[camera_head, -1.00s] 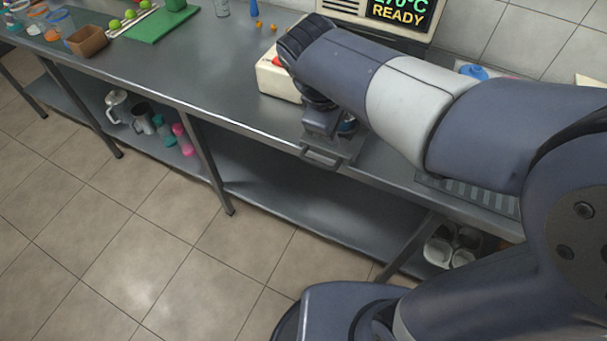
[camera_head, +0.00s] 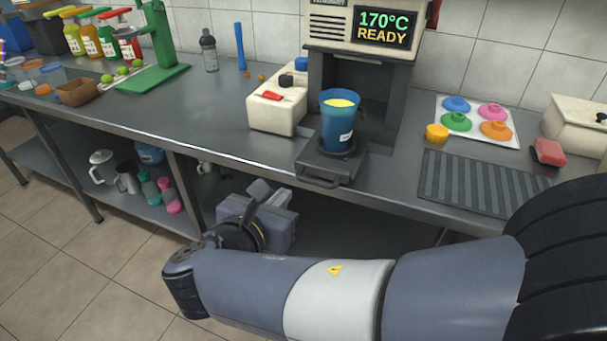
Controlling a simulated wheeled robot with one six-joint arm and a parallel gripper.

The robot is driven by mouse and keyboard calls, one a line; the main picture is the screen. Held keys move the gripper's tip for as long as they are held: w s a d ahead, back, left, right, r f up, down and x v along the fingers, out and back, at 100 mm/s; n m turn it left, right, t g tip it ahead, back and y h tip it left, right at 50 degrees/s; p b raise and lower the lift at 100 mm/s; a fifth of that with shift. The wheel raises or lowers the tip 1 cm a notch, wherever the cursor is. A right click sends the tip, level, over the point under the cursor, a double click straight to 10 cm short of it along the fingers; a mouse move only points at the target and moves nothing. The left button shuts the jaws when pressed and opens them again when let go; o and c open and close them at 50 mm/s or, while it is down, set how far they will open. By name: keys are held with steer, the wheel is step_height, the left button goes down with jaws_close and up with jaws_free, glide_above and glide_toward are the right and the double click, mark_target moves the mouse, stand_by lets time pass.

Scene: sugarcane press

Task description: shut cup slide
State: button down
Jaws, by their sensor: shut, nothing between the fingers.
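The cup slide (camera_head: 330,170) is a dark grey tray with a bar handle at its front. It sticks out of the sealing machine (camera_head: 386,77) towards the counter's front edge. A blue cup (camera_head: 337,131) with yellow contents stands upright in the slide, in front of the machine's dark opening. My gripper (camera_head: 272,198) is shut and empty. It is in front of the counter edge, lower and to the left of the slide's handle, apart from it. The fingertips are small and partly hidden by the gripper's own body.
A cream box with a red switch (camera_head: 275,107) stands left of the slide. Right are a ribbed drain mat (camera_head: 480,182), a white tray of coloured lids (camera_head: 476,121) and a red sponge (camera_head: 548,152). The lower shelf (camera_head: 150,208) holds jugs and bottles. The counter's middle left is clear.

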steer(key=b, duration=0.2)
glide_toward(307, 166)
steer(key=x, duration=0.4)
steer(key=shift+w+d, duration=0.15)
steer(key=shift+d, duration=0.35)
steer(key=shift+w+d, duration=0.25)
steer(key=shift+w, duration=0.6)
steer(key=shift+w+d+r, duration=0.1)
steer(key=shift+w+d, duration=0.15)
steer(key=shift+w, duration=0.3)
steer(key=w+d+p, duration=0.1)
steer(key=w+d, duration=0.1)
steer(key=w, duration=0.4)
steer(key=w+d+p, duration=0.1)
steer(key=w+d, duration=0.1)
steer(key=w, duration=0.4)
steer(key=w+d+p, duration=0.1)
steer(key=w+d, duration=0.1)
steer(key=w, duration=0.4)
steer(key=shift+w+d, duration=0.2)
steer(key=shift+d, duration=0.1)
